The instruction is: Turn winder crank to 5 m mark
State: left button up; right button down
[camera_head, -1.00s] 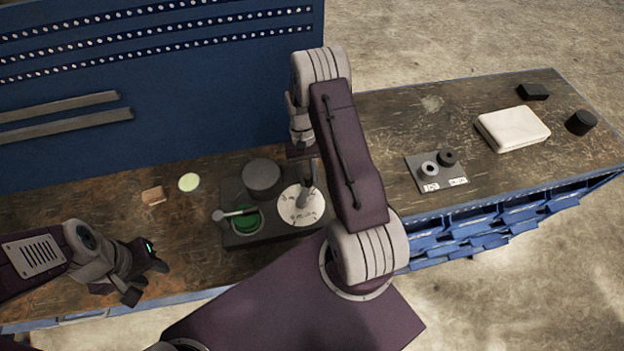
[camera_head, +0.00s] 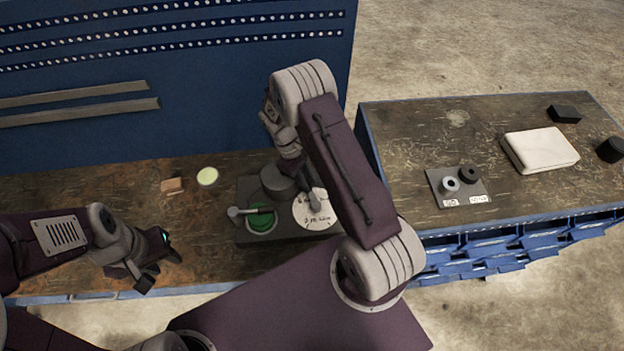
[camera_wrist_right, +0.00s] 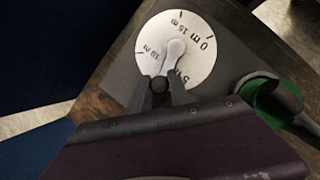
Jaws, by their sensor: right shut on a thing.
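The winder's round white dial (camera_head: 313,211) sits on a dark base on the bench, with metre marks written on it. In the right wrist view the dial (camera_wrist_right: 197,67) shows 0 m, 15 m, 10 m and a partly covered 5 mark. The grey crank (camera_wrist_right: 175,52) runs from the dial's centre toward my right gripper (camera_wrist_right: 160,86), between the 10 m and 5 labels. That gripper is shut on the dark crank knob (camera_wrist_right: 159,84).
A green round part (camera_head: 261,218) with a grey lever and a dark cylinder (camera_head: 278,183) stand beside the dial. A pale disc (camera_head: 207,177) and brown block (camera_head: 172,185) lie left. The right bench holds a plate (camera_head: 458,187) with two rings and a white box (camera_head: 540,150).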

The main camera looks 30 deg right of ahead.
jog(key=shift+a+n+h, duration=0.3)
jog(key=shift+a+n, duration=0.15)
jog(key=shift+n, duration=0.35)
jog(key=c, duration=1.2)
grip_release()
jog(key=shift+a, duration=0.1)
